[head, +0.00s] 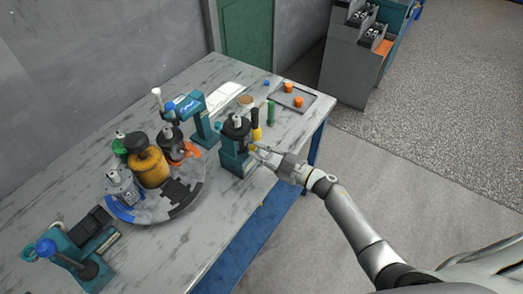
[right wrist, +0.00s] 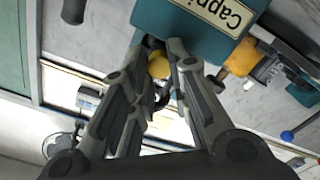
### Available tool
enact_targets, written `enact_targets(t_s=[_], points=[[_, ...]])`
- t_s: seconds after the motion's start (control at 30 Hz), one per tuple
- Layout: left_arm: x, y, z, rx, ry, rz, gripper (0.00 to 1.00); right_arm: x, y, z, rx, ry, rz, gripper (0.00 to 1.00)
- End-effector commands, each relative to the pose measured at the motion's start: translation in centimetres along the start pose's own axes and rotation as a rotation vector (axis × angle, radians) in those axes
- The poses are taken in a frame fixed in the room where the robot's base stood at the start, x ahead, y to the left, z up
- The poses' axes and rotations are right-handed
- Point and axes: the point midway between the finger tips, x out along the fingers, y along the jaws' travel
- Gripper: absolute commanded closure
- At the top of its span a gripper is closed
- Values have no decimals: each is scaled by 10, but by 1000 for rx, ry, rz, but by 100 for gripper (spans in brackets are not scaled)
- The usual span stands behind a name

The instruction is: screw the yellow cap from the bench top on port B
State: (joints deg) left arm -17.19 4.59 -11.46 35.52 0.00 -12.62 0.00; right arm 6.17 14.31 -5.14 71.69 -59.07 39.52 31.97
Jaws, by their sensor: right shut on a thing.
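My right gripper (head: 257,151) comes in from the right and is shut on the yellow cap (right wrist: 158,67). In the right wrist view the cap shows between the fingertips (right wrist: 160,58), right by the teal capping station (right wrist: 192,27). In the head view the gripper is at the right side of the teal capping station (head: 233,163), which holds a dark motor (head: 237,126). Port B is not clearly visible; the fingers and cap cover that side. I cannot tell whether the cap touches the port. My left gripper is not in view.
A round turntable (head: 152,209) with several motors and a yellow-orange canister (head: 149,165) stands to the left. A teal press (head: 206,127) is behind the station. A yellow-and-black tool (head: 255,130) and a green one (head: 271,112) stand close by. A tray (head: 306,103) holds orange parts.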

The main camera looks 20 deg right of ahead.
Motion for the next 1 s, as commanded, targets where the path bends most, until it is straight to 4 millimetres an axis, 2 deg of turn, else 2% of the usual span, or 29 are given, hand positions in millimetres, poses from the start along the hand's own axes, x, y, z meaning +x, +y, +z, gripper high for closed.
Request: enact_targets(t_s=[0.1,0.5,0.87,1.0], points=[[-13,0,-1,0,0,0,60,0,2,-3,91,-2,-3,100],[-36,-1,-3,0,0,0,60,1,1,-2,398,-3,-5,100],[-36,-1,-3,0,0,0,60,1,0,0,425,-2,-4,100],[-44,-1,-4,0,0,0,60,1,2,-2,497,-5,-6,100]])
